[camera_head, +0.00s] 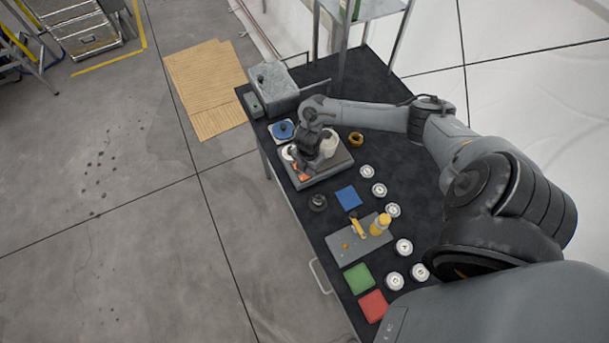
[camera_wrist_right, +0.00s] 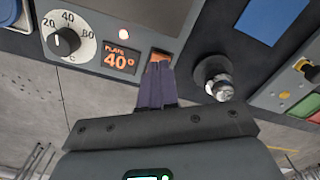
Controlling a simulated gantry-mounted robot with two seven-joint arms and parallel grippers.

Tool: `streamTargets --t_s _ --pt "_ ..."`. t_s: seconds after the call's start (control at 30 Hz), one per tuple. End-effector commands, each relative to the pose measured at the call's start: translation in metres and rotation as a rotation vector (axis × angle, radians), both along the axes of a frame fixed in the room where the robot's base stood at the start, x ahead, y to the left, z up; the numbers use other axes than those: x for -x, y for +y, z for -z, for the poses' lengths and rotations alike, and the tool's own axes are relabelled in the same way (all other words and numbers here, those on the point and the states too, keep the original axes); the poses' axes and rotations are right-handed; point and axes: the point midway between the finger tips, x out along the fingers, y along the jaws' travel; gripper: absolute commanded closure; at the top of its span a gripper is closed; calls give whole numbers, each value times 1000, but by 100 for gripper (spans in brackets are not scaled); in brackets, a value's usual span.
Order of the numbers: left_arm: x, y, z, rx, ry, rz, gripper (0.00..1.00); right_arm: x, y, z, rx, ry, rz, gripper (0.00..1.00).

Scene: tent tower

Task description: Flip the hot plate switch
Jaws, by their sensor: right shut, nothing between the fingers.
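The hot plate (camera_head: 335,169) is a grey box near the far end of the black table. Its front panel (camera_wrist_right: 133,36) fills the upper left of the right wrist view. It carries a round white dial with a black knob (camera_wrist_right: 65,42), an orange display reading "PLATE 40°" (camera_wrist_right: 118,59) and an orange switch (camera_wrist_right: 160,55). My right gripper (camera_wrist_right: 157,70) is shut and empty, its fingertips at the switch and covering its lower part. I cannot tell whether they touch it. In the head view the right gripper (camera_head: 302,170) is at the plate's front. My left gripper is not in view.
A dark knob-like object (camera_head: 317,202) stands beside the hot plate. Blue (camera_head: 348,197), green (camera_head: 359,279) and red (camera_head: 373,306) squares, a grey tray (camera_head: 345,250) and several white round pieces lie along the table. A metal box (camera_head: 272,84) stands at the far end.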

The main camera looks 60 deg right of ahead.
Motion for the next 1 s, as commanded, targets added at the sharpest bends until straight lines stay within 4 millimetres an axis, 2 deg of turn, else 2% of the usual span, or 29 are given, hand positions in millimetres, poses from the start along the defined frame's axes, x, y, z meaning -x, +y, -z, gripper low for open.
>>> streamTargets --t_s 1.0 --pt "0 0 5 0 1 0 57 0 0 6 0 0 0 100"
